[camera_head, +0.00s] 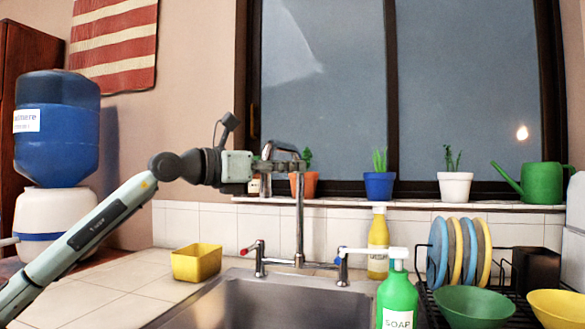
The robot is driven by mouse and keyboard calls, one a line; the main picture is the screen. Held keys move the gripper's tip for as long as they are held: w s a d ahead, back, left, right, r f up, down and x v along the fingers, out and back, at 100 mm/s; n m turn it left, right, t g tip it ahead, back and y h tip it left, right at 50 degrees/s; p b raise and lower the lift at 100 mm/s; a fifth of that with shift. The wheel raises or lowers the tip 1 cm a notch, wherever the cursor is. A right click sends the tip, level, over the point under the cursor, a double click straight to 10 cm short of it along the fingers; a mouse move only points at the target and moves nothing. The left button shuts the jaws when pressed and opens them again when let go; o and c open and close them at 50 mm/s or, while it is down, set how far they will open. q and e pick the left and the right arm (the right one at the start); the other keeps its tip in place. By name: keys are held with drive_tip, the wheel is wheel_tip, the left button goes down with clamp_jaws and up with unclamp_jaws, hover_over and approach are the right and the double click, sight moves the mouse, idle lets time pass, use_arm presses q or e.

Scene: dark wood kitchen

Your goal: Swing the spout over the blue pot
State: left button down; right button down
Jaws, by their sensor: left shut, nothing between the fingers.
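The metal tap (299,215) rises behind the sink, and its curved spout is partly hidden behind my left gripper. The blue pot (379,187) holds a green plant and stands on the windowsill, right of the tap. My left gripper (298,165) reaches in from the left and is shut with nothing between its fingers. Its tips overlap the upper part of the tap; I cannot tell whether they touch it. My right gripper is not in view.
An orange pot (305,186), a white pot (455,188) and a green watering can (541,182) stand on the sill. A yellow container (197,264) sits left of the sink (270,305). A green soap bottle (397,297) and dish rack (432,302) are at the right.

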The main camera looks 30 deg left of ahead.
use_arm(q)
drive_tip(key=c, duration=1.6)
unclamp_jaws()
drive_tip(key=shift+r, duration=0.3)
drive_tip(key=shift+f, duration=0.15)
drive_tip(key=shift+s, duration=0.1)
drive_tip(key=shift+v, duration=6)
